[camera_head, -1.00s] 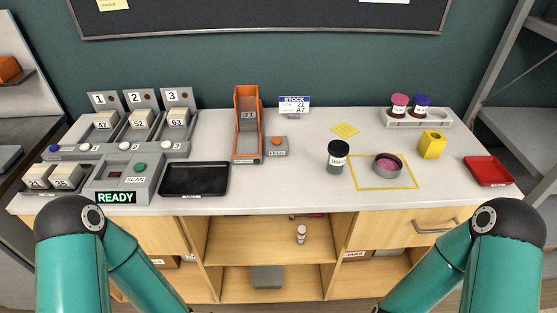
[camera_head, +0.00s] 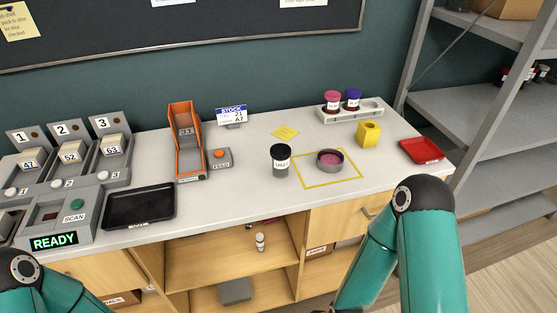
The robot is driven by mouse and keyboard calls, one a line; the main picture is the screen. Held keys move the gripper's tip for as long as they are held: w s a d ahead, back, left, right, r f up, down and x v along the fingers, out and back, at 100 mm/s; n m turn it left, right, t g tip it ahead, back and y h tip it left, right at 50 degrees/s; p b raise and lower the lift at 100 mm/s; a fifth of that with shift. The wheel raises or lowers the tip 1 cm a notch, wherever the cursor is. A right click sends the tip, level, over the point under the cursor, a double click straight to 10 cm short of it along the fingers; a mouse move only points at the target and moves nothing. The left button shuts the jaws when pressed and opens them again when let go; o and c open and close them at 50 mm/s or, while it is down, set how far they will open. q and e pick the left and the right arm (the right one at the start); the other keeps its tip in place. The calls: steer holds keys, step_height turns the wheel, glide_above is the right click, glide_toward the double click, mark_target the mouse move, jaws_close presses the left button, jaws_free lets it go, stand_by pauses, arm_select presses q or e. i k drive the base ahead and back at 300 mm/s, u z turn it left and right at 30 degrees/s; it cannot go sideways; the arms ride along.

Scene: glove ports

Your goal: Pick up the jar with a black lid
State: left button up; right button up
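The jar with a black lid (camera_head: 281,160) stands upright on the white counter, just left of the yellow taped square. It has a white label and a dark grey body. Nothing touches the jar.
Two jars with pink (camera_head: 332,99) and purple (camera_head: 353,97) lids stand in a rack (camera_head: 352,116) behind. A yellow block (camera_head: 369,133), red tray (camera_head: 422,150), black tray (camera_head: 139,207) and orange chute (camera_head: 186,140) stand around.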

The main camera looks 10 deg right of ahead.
mark_target(280, 169)
steer(key=z, duration=0.6)
steer(key=i, duration=0.15)
steer(key=u, duration=2.95)
steer(key=k, duration=1.7)
steer(key=z, duration=0.9)
steer(key=i, duration=0.55)
steer(key=z, duration=0.05)
